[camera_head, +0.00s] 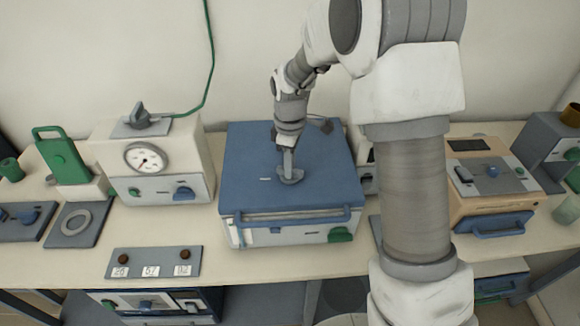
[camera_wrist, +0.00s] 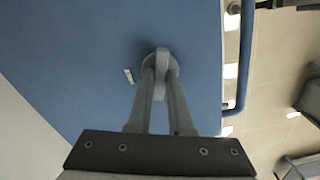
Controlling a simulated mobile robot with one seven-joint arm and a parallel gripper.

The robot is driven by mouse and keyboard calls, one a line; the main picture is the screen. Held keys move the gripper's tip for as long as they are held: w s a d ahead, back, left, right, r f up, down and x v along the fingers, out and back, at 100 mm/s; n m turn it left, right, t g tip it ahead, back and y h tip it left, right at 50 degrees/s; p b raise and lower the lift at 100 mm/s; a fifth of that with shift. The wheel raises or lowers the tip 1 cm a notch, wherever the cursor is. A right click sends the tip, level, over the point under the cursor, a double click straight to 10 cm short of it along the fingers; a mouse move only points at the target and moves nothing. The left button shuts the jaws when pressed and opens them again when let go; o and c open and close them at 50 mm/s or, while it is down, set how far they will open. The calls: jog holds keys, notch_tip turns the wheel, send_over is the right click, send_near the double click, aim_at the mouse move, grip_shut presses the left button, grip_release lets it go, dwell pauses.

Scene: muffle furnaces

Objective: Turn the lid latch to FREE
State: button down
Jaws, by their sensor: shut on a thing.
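The lid latch (camera_head: 291,176) is a grey knob with a round base on top of the blue lid (camera_head: 250,150) of the furnace in the middle of the bench. It also shows in the wrist view (camera_wrist: 161,58), with a small white mark (camera_wrist: 128,76) beside it on the lid. My gripper (camera_head: 288,170) reaches down onto the latch from above. In the wrist view the two fingers (camera_wrist: 160,80) close on the latch's raised grip. Any lettering by the latch is too small to read.
A blue handle bar (camera_head: 290,215) runs along the lid's front edge, above a green knob (camera_head: 340,234). A white box with a dial (camera_head: 146,159) stands to the left. A tan unit (camera_head: 490,185) stands to the right, beyond my arm. A panel with number cards (camera_head: 153,262) lies front left.

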jog(key=m, duration=0.3)
jog(key=shift+m+b, duration=0.4)
jog(key=m, duration=0.3)
jog(key=shift+m+b, duration=0.3)
jog(key=m, duration=0.6)
jog(key=shift+m, duration=0.4)
jog(key=c, duration=0.8)
grip_release()
jog(key=shift+r, duration=0.15)
notch_tip(320, 180, up, 17)
jog(key=shift+r, duration=0.1)
